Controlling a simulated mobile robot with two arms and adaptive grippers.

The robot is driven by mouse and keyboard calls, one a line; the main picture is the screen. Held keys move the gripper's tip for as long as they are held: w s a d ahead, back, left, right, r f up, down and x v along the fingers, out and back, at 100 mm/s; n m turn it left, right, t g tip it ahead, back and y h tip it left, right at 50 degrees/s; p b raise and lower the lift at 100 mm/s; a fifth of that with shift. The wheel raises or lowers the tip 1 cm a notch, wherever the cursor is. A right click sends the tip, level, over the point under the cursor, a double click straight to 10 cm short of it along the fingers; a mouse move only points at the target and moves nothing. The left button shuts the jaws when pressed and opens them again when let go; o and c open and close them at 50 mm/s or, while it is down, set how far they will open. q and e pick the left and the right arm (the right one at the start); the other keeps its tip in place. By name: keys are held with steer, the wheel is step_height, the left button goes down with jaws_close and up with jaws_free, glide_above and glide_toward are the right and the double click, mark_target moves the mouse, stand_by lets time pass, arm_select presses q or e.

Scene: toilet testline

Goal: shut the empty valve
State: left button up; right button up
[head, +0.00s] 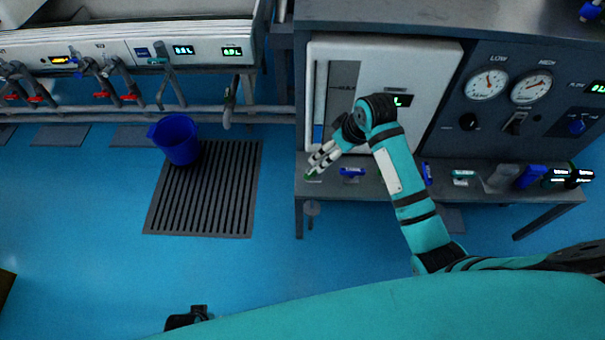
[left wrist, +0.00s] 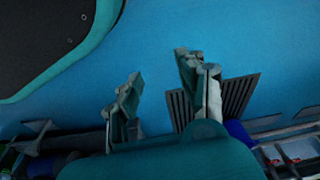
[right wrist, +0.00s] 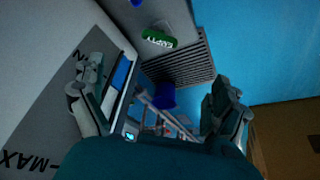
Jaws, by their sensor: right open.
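The empty valve is a green handle (right wrist: 159,38) with "EMPTY" printed in white, on a grey ledge at the top of the right wrist view. In the head view its green end (head: 308,177) shows at the ledge's left end, partly covered by my right gripper. My right gripper (head: 321,160) is above and beside it; contact cannot be told. In the right wrist view my right gripper (right wrist: 158,88) has its fingers wide apart with nothing between them. My left gripper (left wrist: 158,80) is open and empty over the blue floor.
A white tank panel (head: 440,70) with a MAX mark stands behind my right arm. Blue handles (head: 352,172) and other valves line the ledge (head: 385,188). A blue bucket (head: 177,140) stands by a floor grate (head: 205,195) at left. The floor in front is clear.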

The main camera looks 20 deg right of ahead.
steer(key=b, duration=0.3)
glide_toward(314, 169)
steer(key=b+x, duration=0.2)
steer(key=x, duration=0.6)
steer(key=shift+w+f+b, duration=0.1)
steer(key=shift+f+b, duration=0.15)
steer(key=shift+b, duration=0.1)
steer(key=shift+w+f, duration=0.1)
steer(key=shift+f, duration=0.2)
arm_select(q)
step_height(314, 169, up, 20)
steer(key=w+t, duration=0.1)
steer(key=shift+w, duration=0.15)
arm_select(e)
steer(key=c, duration=1.1)
